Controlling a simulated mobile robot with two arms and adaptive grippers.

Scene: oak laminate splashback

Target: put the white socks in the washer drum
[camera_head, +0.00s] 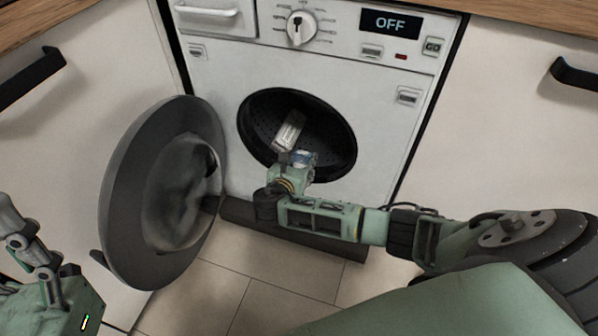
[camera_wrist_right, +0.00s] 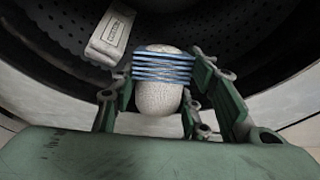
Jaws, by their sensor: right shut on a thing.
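The white socks (camera_wrist_right: 160,92), a rounded bundle with blue stripes, sit between the fingers of my right gripper (camera_wrist_right: 162,80) in the right wrist view. In the head view my right gripper (camera_head: 298,160) is shut on the socks (camera_head: 301,156) at the lower edge of the washer's opening. The dark perforated washer drum (camera_head: 325,135) lies behind it and shows close up in the wrist view (camera_wrist_right: 215,25). The round door (camera_head: 120,190) stands wide open to the left. Part of my left gripper (camera_head: 24,246) shows at the lower left; its fingertips are not clear.
A pale ribbed paddle (camera_head: 290,130) is on the drum wall, also in the wrist view (camera_wrist_right: 111,34). The washer front (camera_head: 390,125) has a dial (camera_head: 301,27) and a display (camera_head: 390,24) reading OFF. Cabinets flank it. The tiled floor (camera_head: 215,290) is clear.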

